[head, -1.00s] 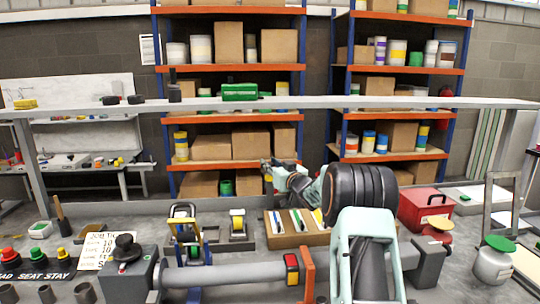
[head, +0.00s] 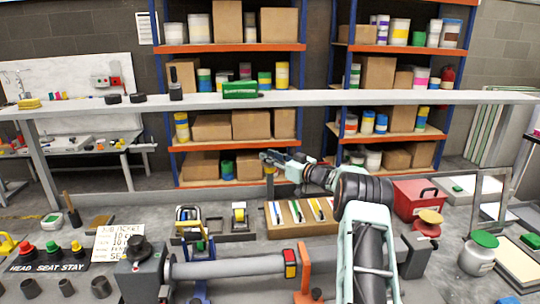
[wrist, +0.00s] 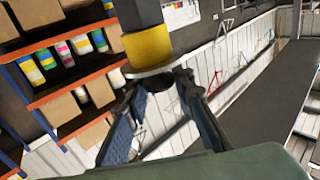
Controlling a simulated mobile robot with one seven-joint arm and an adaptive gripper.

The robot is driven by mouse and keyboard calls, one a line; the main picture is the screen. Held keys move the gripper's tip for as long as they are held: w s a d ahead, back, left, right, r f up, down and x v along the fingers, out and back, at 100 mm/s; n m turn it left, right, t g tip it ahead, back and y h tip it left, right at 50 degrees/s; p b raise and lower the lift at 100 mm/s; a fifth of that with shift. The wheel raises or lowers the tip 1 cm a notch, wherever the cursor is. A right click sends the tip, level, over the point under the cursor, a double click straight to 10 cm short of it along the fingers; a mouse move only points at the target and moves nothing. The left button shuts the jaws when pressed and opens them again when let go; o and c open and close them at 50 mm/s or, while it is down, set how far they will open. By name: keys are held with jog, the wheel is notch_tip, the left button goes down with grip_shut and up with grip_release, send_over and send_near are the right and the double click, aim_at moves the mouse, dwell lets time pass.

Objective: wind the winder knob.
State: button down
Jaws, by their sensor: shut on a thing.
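A black knob (head: 136,246) sits on top of a grey box at the front left, at one end of a long grey tube; I take it for the winder knob. It is not identifiable in the wrist view. My gripper (wrist: 160,84) is shut on a dark cylindrical piece with a yellow band (wrist: 147,47) and a pale flange, which sticks out beyond the fingertips. In the head view my gripper (head: 266,160) is small and far off, beyond the bench items and well away from the knob. The far end of the held piece is cut off in the wrist view.
An orange clamp (head: 304,270) stands by the tube. A tool tray (head: 290,228), a red box (head: 412,202) and a green-lidded pot (head: 480,256) stand on the bench. A long grey rail (head: 330,98) crosses above; stocked shelves (head: 235,47) stand behind.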

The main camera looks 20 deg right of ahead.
dwell(0.3)
jog(key=c, duration=1.7)
grip_release()
jog(key=v, duration=1.2)
